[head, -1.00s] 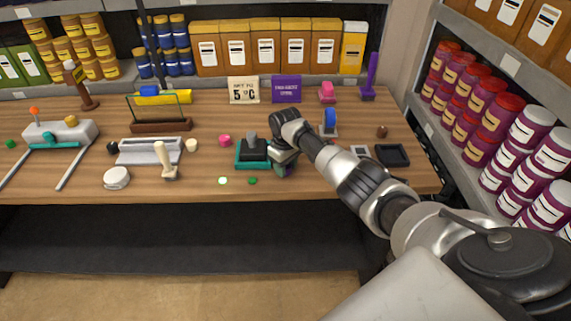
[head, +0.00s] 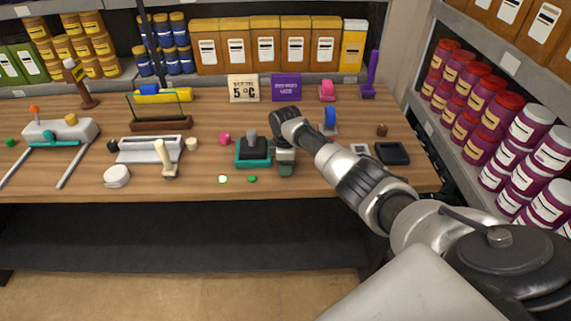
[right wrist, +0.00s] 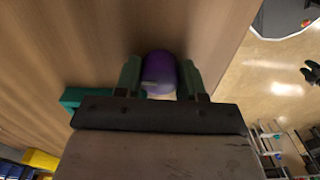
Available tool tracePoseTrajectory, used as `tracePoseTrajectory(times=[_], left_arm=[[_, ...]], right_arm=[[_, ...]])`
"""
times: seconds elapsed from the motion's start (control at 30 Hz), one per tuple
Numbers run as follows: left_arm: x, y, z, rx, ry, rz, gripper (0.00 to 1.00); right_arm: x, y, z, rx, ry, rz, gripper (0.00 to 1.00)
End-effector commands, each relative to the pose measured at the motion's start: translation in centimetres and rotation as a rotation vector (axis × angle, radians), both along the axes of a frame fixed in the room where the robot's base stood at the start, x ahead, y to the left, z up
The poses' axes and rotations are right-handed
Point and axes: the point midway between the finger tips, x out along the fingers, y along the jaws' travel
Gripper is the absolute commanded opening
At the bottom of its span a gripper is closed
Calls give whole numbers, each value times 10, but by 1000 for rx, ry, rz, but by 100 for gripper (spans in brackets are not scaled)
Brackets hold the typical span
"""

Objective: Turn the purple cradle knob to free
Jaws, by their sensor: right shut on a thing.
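The purple knob (right wrist: 158,70) shows in the right wrist view between the two green fingers of my right gripper (right wrist: 160,64). The gripper is shut on it. In the head view my right gripper (head: 285,170) points down at the right side of the teal cradle (head: 252,164), and the knob is hidden behind it. The cradle holds a black block (head: 252,149) with a grey top. A teal piece of the cradle (right wrist: 82,97) also shows in the right wrist view. The knob's markings cannot be read.
A green button (head: 252,179) and a white-green one (head: 222,179) lie in front of the cradle. A pink knob (head: 225,139) is to its left, a blue-wheeled stand (head: 329,122) to its right. A purple sign (head: 286,88) stands behind. The front table edge is close.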

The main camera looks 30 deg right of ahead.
Motion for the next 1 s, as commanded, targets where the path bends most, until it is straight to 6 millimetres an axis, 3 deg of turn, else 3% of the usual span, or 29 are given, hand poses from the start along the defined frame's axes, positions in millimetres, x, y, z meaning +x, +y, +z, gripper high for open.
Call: tracePoseTrajectory(times=[0.67, 0.7, 0.8, 0.87, 1.0], left_arm=[[0, 0, 0, 0, 0, 0, 43], [0, 0, 0, 0, 0, 0, 43], [0, 0, 0, 0, 0, 0, 43], [0, 0, 0, 0, 1, 0, 43], [0, 0, 0, 0, 1, 0, 43]], right_arm=[[1, 0, 1, 1, -3, 61, 16], [1, 0, 1, 1, -3, 61, 44], [1, 0, 1, 1, -2, 61, 59], [1, 0, 1, 1, -2, 60, 65], [0, 0, 0, 0, -1, 59, 65]])
